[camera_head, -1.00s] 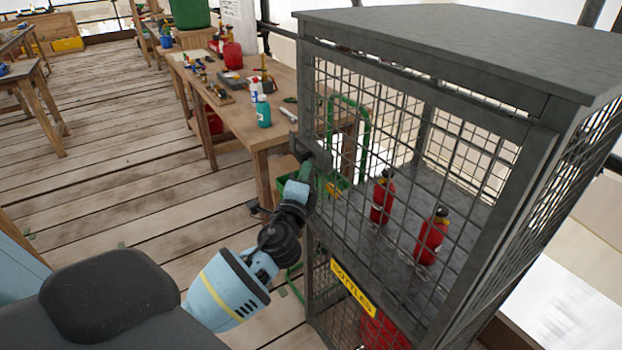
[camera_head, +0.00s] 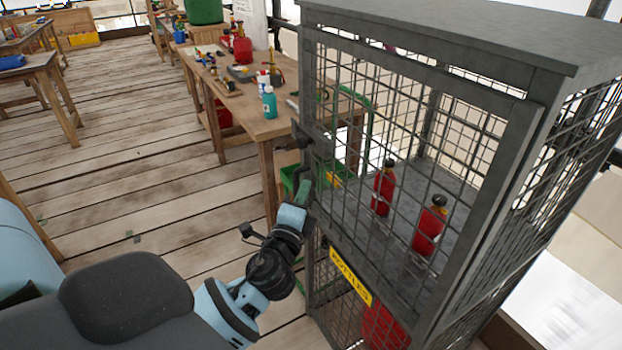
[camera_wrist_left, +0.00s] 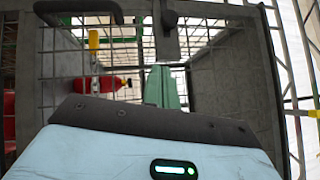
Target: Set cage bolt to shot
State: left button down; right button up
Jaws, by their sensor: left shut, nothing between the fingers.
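The dark wire-mesh cage (camera_head: 455,85) stands on the right with its mesh door closed or nearly so. Its dark bolt (camera_head: 302,137) sits at the left edge of the door; I cannot tell whether it is shot or drawn. In the left wrist view, a dark upright piece with a knob (camera_wrist_left: 169,18), likely the bolt, shows beyond the fingers. My left gripper (camera_head: 303,188) is below the bolt, apart from it, close to the door's left edge. Its green fingers (camera_wrist_left: 161,86) are shut and empty. My right gripper is in neither view.
Red bottles (camera_head: 428,228) stand on the cage shelf, above a yellow label (camera_head: 350,276). A dark curved handle (camera_wrist_left: 78,9) shows in the wrist view.

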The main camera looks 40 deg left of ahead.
pick_arm(q)
jog(key=v, duration=0.3)
jog(key=shift+s+d, duration=0.1)
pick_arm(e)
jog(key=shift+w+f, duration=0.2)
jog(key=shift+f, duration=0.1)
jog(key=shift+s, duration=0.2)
